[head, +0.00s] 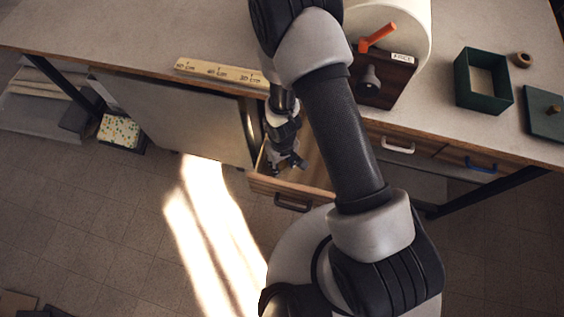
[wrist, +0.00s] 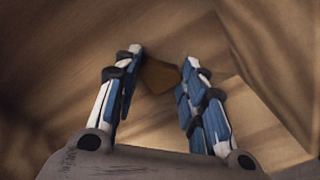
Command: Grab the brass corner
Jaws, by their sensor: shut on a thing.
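The brass corner (wrist: 160,76) shows in the wrist view as a small, dark brown angular piece between my fingertips. My gripper (wrist: 163,60) is shut on it, with one finger on either side. In the head view my gripper (head: 287,163) reaches down into the open drawer (head: 270,185) under the table. The brass corner cannot be made out in the head view, where the gripper and the drawer hide it.
Drawer walls (wrist: 262,60) stand close to my gripper. Closed drawers (head: 480,158) lie right.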

